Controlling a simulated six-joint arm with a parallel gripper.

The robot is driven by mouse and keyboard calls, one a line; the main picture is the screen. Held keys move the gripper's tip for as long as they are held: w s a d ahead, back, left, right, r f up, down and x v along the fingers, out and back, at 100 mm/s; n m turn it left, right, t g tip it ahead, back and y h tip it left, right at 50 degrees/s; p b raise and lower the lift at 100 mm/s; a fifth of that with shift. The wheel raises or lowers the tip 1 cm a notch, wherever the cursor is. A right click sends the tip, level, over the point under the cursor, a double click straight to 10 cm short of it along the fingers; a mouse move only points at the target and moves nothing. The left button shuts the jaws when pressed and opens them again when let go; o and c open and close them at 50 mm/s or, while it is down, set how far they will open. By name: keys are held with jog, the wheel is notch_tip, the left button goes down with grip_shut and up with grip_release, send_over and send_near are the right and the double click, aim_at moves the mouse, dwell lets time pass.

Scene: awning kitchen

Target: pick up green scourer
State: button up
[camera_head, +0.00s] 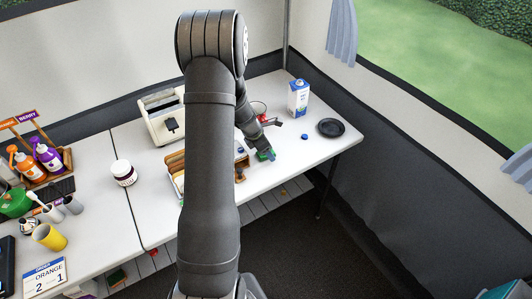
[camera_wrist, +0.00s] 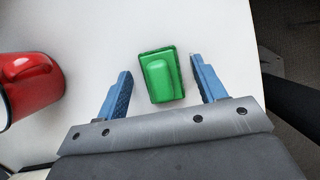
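The green scourer (camera_wrist: 162,76) lies on the white table between and a little beyond the blue fingers of my gripper (camera_wrist: 160,88) in the wrist view. A gap shows on each side, and neither finger touches it. My gripper is open and empty. In the head view the scourer (camera_head: 266,155) is a small green patch beside my gripper (camera_head: 268,155), close above the table.
A red mug (camera_wrist: 32,86) stands left of my gripper in the wrist view. A milk carton (camera_head: 298,98), a dark plate (camera_head: 331,128) and a small blue cap (camera_head: 304,137) are on the table to the right. A toaster (camera_head: 163,115) stands behind my arm. The table edge is close on the right.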

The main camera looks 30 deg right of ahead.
jog(key=c, duration=0.9)
jog(key=shift+r, duration=0.1)
